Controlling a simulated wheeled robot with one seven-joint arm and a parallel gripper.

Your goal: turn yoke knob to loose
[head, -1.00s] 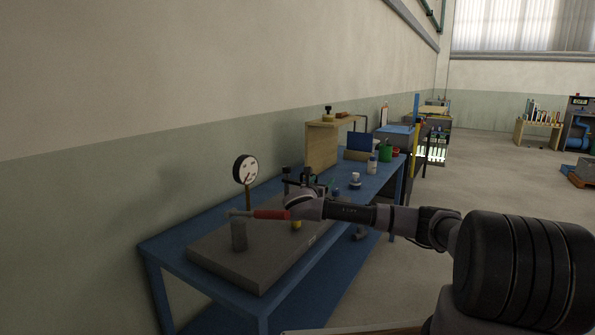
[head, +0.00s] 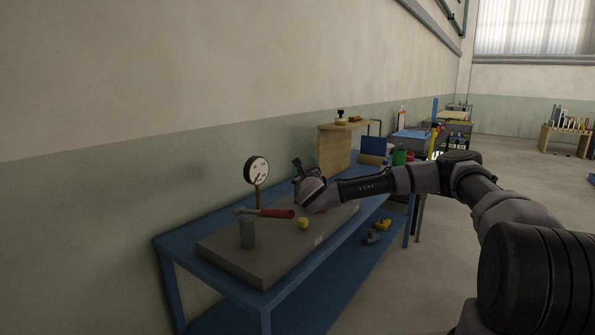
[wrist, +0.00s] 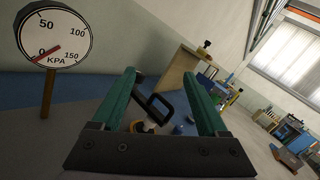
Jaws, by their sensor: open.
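My gripper (head: 298,166) is over the back of the grey plate (head: 222,247) on the blue bench. In the wrist view its green fingers (wrist: 160,80) are spread wide with nothing held between them. A black frame-like handle (wrist: 153,106) and a small yellow piece (wrist: 139,127) show beyond and between the fingers, apart from them. A small yellow knob (head: 303,223) is on the plate, below my wrist in the head view. I cannot tell which part is the yoke knob, nor read any loose mark.
A pressure gauge (head: 257,169) stands on a stem behind the plate; it is close by at left in the wrist view (wrist: 54,38). A red-handled lever (head: 272,212) lies across a grey post (head: 247,234). A wooden stand (head: 334,150) is farther back. The floor at right is open.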

